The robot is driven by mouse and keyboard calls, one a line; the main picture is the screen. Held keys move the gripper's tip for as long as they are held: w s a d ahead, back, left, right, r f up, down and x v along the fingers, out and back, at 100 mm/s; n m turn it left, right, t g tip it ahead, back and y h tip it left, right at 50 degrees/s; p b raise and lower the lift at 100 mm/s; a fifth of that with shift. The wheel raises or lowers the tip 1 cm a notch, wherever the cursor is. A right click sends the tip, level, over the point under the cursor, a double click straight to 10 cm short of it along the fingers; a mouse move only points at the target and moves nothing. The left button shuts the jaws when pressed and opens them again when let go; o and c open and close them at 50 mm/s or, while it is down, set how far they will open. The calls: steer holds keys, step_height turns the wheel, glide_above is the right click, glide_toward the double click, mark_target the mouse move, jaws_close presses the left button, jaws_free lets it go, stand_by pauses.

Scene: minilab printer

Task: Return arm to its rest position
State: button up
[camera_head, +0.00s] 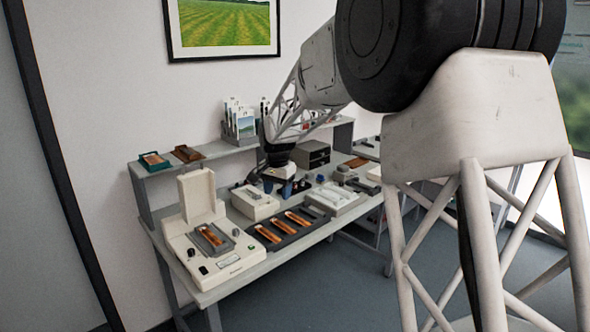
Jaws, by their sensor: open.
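My gripper (287,189) is at the end of my arm, above the middle of the workbench (217,291). Its fingers point down and are open, with no object seen between them. It is small in the picture, and the exact gap to the devices beneath it is hard to judge. My arm reaches from the upper right down to the bench, and its large dark joint and white lattice links cover part of the right side.
A white scanner-like device (218,259) with a raised lid stands at the bench's left end. A dark tray (271,243) with orange film strips lies beside it. White boxes (254,202) and (336,197) stand near my gripper. A raised shelf (205,157) runs along the back.

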steer(key=s+d+r+n, duration=0.1)
steer(key=s+d+r, duration=0.2)
steer(key=s+d, duration=0.45)
steer(key=s+d+r+n+t, duration=0.1)
steer(key=s+d+r, duration=0.3)
steer(key=s, duration=0.6)
steer(key=s+d+r+n, duration=0.1)
steer(key=s+d+r, duration=0.1)
steer(key=s+d, duration=0.6)
steer(key=s+d+f, duration=0.2)
steer(key=s, duration=0.6)
steer(key=s+d+f+n, duration=0.1)
steer(key=s+d+f, duration=0.1)
steer(key=s, duration=0.7)
steer(key=s+d+f+n, duration=0.1)
steer(key=s+d, duration=0.3)
steer(key=s, duration=0.4)
steer(key=shift+s+d+f+t, duration=0.25)
steer(key=shift+s+f+t, duration=0.15)
steer(key=shift+f, duration=0.25)
steer(key=shift+c, duration=0.5)
